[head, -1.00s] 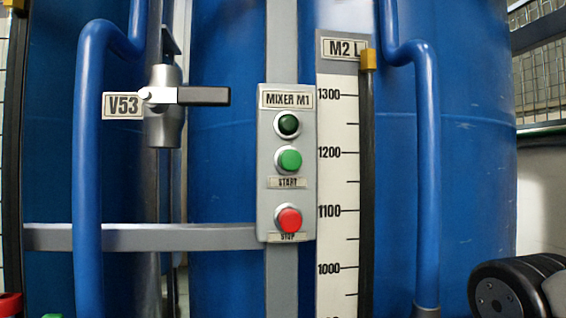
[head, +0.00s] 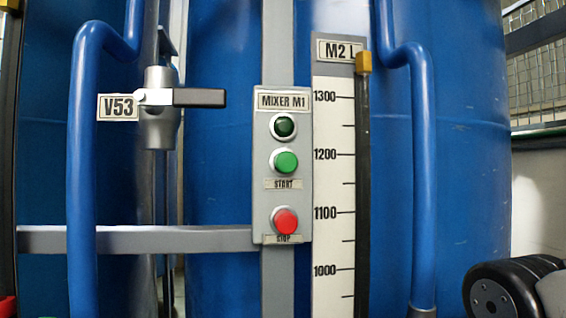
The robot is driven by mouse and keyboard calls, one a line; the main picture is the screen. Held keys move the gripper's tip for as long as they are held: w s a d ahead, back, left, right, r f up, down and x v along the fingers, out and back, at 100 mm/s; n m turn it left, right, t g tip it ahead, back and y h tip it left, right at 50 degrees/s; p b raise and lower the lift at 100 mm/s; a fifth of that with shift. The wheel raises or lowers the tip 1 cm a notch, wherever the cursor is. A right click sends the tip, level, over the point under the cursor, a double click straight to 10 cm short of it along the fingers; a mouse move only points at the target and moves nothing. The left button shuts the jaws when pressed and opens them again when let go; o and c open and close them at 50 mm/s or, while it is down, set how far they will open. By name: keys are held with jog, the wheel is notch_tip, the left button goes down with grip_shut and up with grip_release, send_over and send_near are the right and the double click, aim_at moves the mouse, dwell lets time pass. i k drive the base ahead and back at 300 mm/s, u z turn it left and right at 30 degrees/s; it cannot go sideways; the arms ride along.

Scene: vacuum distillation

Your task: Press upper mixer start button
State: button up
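A grey control panel (head: 300,205) labelled MIXER M1 is fixed to a vertical grey post in the middle of the head view. The green button (head: 286,162) sits at its middle above a START label (head: 284,184). A dark green round lamp or button (head: 283,126), not visibly lit, is above it. The red button (head: 285,221) is below, above a STOP label. Nothing touches the buttons. A black rounded part with a light section at the bottom right corner seems to be part of my own arm; my gripper's fingers do not show.
A blue pipe (head: 83,190) and valve V53 with a black handle (head: 199,97) stand left of the panel. A level scale M2 L (head: 332,190) and another blue pipe (head: 424,180) are to its right. Large blue tanks (head: 470,150) are behind. The space before the panel looks clear.

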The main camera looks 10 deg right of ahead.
aim_at(285, 162)
jog(key=u, duration=0.35)
jog(key=k, duration=0.85)
jog(key=u, duration=0.6)
jog(key=k, duration=0.5)
jog(key=z, duration=0.35)
jog(key=i, duration=0.65)
jog(key=z, duration=0.55)
